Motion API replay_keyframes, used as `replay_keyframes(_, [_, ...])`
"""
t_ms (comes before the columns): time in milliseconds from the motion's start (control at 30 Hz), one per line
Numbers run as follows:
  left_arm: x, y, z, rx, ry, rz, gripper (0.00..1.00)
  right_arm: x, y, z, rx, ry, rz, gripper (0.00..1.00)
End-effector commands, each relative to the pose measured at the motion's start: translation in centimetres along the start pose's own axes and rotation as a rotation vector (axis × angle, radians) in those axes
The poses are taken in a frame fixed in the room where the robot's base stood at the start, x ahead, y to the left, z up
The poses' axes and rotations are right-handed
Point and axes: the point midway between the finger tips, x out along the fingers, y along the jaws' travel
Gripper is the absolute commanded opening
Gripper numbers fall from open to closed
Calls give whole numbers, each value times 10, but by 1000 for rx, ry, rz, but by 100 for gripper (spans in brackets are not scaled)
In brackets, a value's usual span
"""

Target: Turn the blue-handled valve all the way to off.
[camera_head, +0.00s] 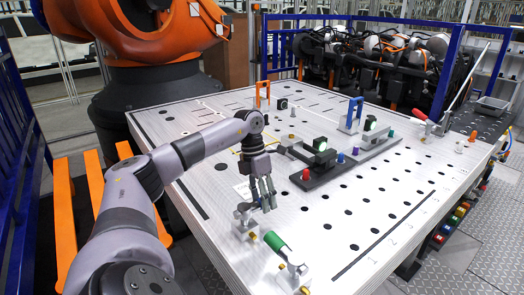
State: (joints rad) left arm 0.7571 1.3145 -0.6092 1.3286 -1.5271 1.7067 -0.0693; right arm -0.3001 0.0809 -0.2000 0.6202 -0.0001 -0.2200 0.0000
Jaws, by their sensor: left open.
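My left gripper (268,203) points down over the near edge of the white perforated table (330,215), with its fingers apart. Beside its fingertips, on the left, is a small grey metal fitting (243,212) with a brass-coloured part below. It may be the valve, but I cannot make out a blue handle on it, and the fingers partly cover this spot. I cannot tell whether the fingers touch it. A blue upright loop handle (355,108) stands at the back right of the table, apart from the gripper. My right gripper is not in view.
A green-handled fitting (276,241) lies just in front of the gripper. A dark fixture (318,168) with red and blue knobs is to the right. An orange loop handle (262,90) and a red-handled lever (420,115) stand farther back. The table's right front is clear.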

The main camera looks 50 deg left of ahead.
Motion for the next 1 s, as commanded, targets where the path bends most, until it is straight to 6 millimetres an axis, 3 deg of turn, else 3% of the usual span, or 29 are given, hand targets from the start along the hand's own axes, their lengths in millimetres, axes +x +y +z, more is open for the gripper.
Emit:
replay_keyframes(267, [-7,0,1,0,-4,1,47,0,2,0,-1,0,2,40])
replay_keyframes(367, [-22,0,2,0,-7,1,47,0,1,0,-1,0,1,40])
replay_keyframes(700, [-96,0,2,2,-6,-2,47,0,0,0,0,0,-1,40])
replay_keyframes(1000, [-117,0,0,0,-2,0,47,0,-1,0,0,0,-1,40])
